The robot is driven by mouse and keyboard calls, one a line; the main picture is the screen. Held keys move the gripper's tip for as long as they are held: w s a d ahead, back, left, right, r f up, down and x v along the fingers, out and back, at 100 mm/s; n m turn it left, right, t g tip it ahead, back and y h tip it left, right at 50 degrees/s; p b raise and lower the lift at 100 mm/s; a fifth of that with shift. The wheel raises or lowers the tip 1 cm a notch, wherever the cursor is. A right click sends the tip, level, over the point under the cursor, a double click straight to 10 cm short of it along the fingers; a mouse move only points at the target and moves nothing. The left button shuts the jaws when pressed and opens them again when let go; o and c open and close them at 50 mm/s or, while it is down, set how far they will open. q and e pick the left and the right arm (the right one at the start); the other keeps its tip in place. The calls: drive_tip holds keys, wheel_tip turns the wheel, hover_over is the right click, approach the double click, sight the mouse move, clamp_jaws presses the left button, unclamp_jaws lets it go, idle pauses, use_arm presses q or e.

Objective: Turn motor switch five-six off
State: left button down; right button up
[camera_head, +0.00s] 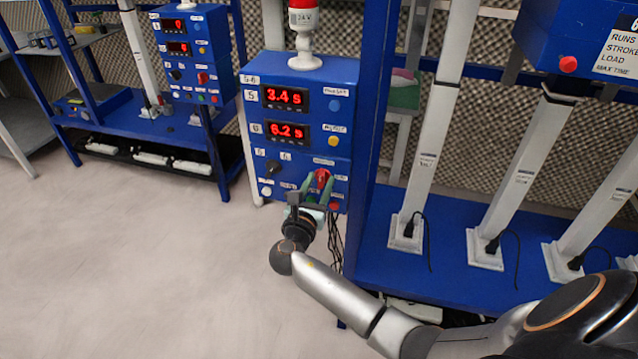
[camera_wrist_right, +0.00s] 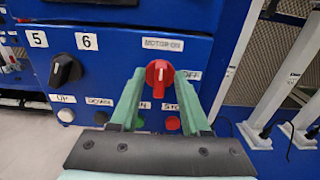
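The motor switch is a red rotary knob (camera_wrist_right: 160,76) on the front of the blue control box (camera_head: 298,108) labelled 5-6. In the right wrist view its handle stands about upright, below the "MOTOR ON" label (camera_wrist_right: 163,44); an "OFF" label (camera_wrist_right: 190,75) sits to its right. In the head view the red knob (camera_head: 322,176) shows partly behind my gripper. My right gripper (camera_wrist_right: 160,82) is open, with one green finger on each side of the knob. I cannot tell whether the fingers touch it. It also shows in the head view (camera_head: 318,190). My left gripper is not in view.
A black selector (camera_wrist_right: 66,70) is left of the red knob. Green (camera_wrist_right: 141,122) and red (camera_wrist_right: 172,123) buttons lie below it. Red displays (camera_head: 285,97) read 3.4 s and 6.2 s. A blue frame post (camera_head: 371,120) stands right of the box; open floor (camera_head: 130,260) lies left.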

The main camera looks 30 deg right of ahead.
drive_tip(key=c, duration=0.6)
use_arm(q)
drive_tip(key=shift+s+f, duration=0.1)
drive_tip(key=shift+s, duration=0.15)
use_arm(e)
clamp_jaws()
